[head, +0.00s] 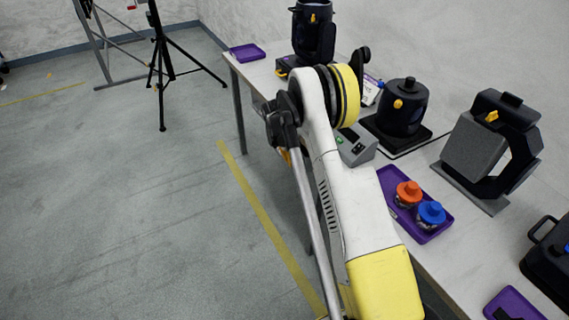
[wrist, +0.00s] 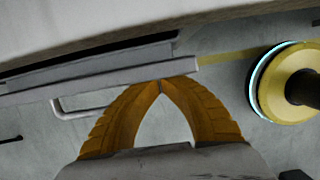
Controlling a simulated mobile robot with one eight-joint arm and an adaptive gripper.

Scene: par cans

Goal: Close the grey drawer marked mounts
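In the wrist view, a grey drawer (wrist: 110,85) with a pale bar handle (wrist: 82,104) shows under the table edge. Its front stands out from the table, so it looks partly open. No mounts marking is readable. My gripper (wrist: 160,84) has its orange fingers curved together with the tips meeting, and nothing shows between them. The tips are at the drawer front, right of the handle; I cannot tell whether they touch it. In the head view my arm covers this part of the table edge, and the drawer cannot be made out.
On the table (head: 440,245) stand a purple tray (head: 433,233) with an orange-topped and a blue-topped item, a grey control box (head: 355,147), and several black lamps (head: 403,108). A black tripod (head: 163,70) stands on the floor at back left. The floor left of my arm is clear.

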